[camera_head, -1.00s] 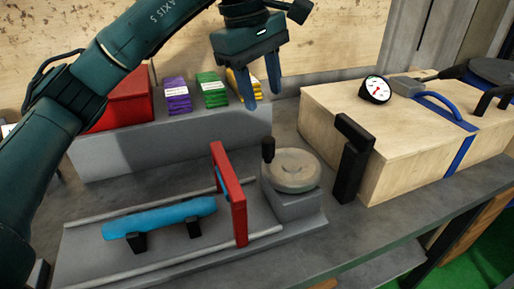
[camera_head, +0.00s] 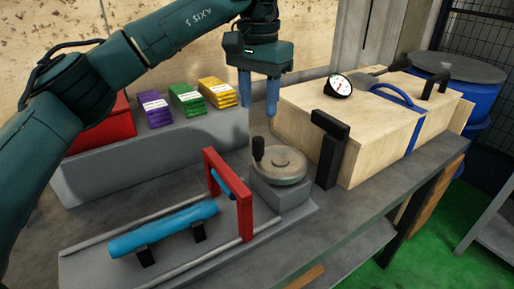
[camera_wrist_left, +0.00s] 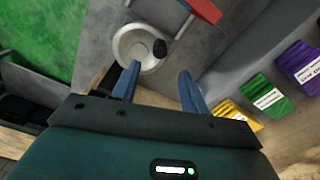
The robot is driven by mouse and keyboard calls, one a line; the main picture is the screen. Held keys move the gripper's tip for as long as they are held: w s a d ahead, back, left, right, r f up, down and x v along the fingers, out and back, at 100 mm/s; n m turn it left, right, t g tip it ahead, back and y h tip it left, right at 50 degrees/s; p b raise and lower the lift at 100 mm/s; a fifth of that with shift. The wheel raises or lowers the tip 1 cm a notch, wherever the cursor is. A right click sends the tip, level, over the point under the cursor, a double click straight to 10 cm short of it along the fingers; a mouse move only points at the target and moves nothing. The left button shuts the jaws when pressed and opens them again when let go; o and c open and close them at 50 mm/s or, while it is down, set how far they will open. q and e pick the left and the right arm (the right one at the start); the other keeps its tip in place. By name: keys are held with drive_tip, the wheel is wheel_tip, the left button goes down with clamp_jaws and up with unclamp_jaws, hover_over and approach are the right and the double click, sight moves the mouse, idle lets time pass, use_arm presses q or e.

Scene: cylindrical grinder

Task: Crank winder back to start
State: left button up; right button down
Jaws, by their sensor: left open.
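The winder is a round grey handwheel (camera_head: 279,166) with a black upright knob (camera_head: 258,149) on its rim, set on a grey block at the right end of the rail fixture. In the head view the knob is at the wheel's left side. My left gripper (camera_head: 258,112) is open and empty, fingers pointing down, above and behind the wheel. In the left wrist view the wheel (camera_wrist_left: 140,47) and knob (camera_wrist_left: 160,47) lie beyond the fingertips (camera_wrist_left: 160,70), apart from them. My right gripper is in neither view.
A red frame (camera_head: 230,195) stands left of the wheel, beside a blue cylinder (camera_head: 163,229) on black supports. A black post (camera_head: 330,150) and a wooden box (camera_head: 375,125) with a dial stand to the right. Purple, green and yellow stacks (camera_head: 217,92) sit on a grey ledge behind.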

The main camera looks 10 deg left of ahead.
sight(258, 138)
use_arm(q)
wheel_tip(258, 138, down, 11)
drive_tip(key=shift+f+b, duration=0.1)
drive_tip(key=shift+b, duration=0.25)
drive_tip(key=shift+c, duration=0.2)
clamp_jaws()
